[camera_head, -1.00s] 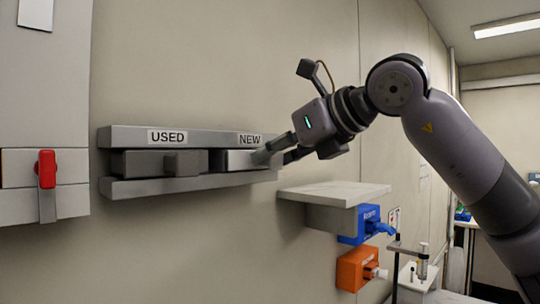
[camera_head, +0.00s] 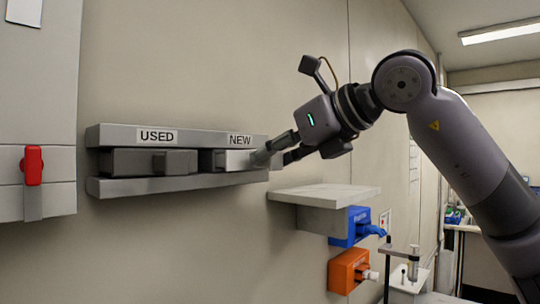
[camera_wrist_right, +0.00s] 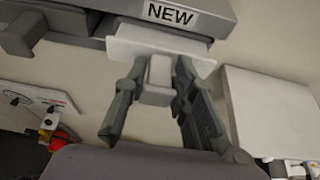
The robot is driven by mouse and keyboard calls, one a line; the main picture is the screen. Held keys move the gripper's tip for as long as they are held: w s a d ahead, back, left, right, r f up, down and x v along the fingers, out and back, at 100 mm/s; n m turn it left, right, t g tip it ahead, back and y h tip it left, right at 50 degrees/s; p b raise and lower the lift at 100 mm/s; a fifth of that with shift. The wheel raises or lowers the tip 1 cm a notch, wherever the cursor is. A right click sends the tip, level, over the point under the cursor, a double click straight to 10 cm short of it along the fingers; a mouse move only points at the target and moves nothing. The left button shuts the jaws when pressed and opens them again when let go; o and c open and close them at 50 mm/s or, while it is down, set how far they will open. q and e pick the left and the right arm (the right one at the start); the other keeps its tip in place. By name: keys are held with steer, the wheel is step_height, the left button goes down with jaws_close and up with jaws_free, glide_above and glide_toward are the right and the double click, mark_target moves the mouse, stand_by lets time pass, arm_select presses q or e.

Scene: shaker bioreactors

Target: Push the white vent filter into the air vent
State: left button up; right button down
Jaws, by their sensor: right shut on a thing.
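The white vent filter (camera_head: 235,160) is at the slot under the NEW label in the grey wall-mounted vent housing (camera_head: 165,188). In the right wrist view its white plate (camera_wrist_right: 125,47) shows just below the NEW label, with a grey handle block (camera_wrist_right: 157,82) facing me. My right gripper (camera_head: 267,157) is at the right end of the housing. In the wrist view, its fingers (camera_wrist_right: 160,78) stand on both sides of the handle block and are shut on it. How deep the plate sits in the slot is hard to tell. My left gripper is not in view.
A dark grey filter (camera_head: 135,162) with a handle sits under the USED label. A pale shelf (camera_head: 325,193) juts out at lower right, above blue (camera_head: 357,215) and orange (camera_head: 343,271) boxes. A red handle (camera_head: 32,166) is on the left panel.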

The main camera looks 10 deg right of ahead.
steer(key=shift+s, duration=0.15)
steer(key=shift+s+d+b, duration=0.3)
steer(key=shift+s+d, duration=0.1)
steer(key=shift+s, duration=0.1)
steer(key=shift+s+d, duration=0.15)
steer(key=shift+s, duration=0.05)
steer(key=shift+s+d, duration=0.25)
steer(key=shift+s, duration=0.1)
steer(key=shift+s+d+b, duration=0.15)
steer(key=shift+s+b, duration=0.1)
steer(key=shift+b, duration=0.1)
steer(key=shift+s+d, duration=0.25)
steer(key=shift+s, duration=0.15)
steer(key=shift+s+d+b, duration=0.25)
steer(key=shift+s+d, duration=0.15)
steer(key=shift+s, duration=0.25)
steer(key=shift+s+d+b, duration=0.25)
steer(key=shift+s+d, duration=0.15)
steer(key=shift+s, duration=0.2)
stand_by(0.7)
